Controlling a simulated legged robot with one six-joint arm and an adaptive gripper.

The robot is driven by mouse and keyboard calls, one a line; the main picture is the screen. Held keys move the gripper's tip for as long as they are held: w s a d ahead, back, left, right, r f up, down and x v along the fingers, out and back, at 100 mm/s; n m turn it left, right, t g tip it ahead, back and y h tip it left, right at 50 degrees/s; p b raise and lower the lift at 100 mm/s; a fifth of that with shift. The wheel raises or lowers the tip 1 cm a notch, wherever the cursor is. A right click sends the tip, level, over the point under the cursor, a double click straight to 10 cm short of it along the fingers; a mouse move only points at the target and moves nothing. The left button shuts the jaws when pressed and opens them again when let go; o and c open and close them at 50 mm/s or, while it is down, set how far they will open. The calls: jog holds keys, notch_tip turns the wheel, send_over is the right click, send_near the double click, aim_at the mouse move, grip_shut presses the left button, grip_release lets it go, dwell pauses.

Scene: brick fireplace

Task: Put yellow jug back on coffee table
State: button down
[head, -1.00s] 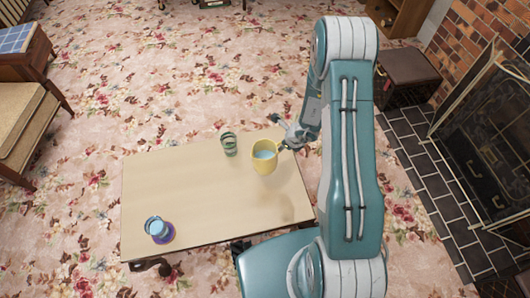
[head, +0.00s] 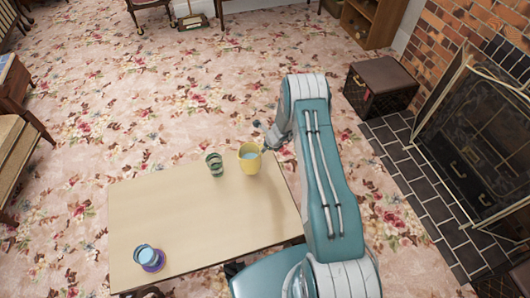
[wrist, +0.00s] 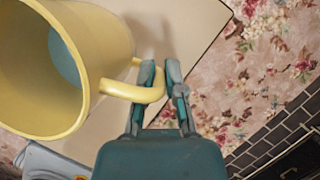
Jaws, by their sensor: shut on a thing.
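The yellow jug (head: 250,160) is at the far right part of the coffee table (head: 195,225) in the head view, with pale blue inside it. In the wrist view the jug (wrist: 95,25) fills the left side, its open mouth toward the camera. My gripper (wrist: 163,80) is shut on the jug's handle, one finger on each side of it. In the head view my gripper (head: 268,145) is at the jug's right side, partly hidden by my arm. Whether the jug's base touches the tabletop cannot be told.
A green-banded glass (head: 215,165) stands just left of the jug. A blue and purple cup (head: 149,258) stands at the table's near left corner. The middle of the tabletop is clear. A dark box (head: 381,87) and the fireplace screen (head: 475,130) are at the right.

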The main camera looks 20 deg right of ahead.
jog(key=shift+w+d+f, duration=0.1)
jog(key=shift+w+f, duration=0.55)
jog(key=shift+f, duration=1.55)
jog(key=c, duration=0.7)
grip_release()
jog(key=shift+f, duration=0.1)
jog(key=shift+c, duration=0.2)
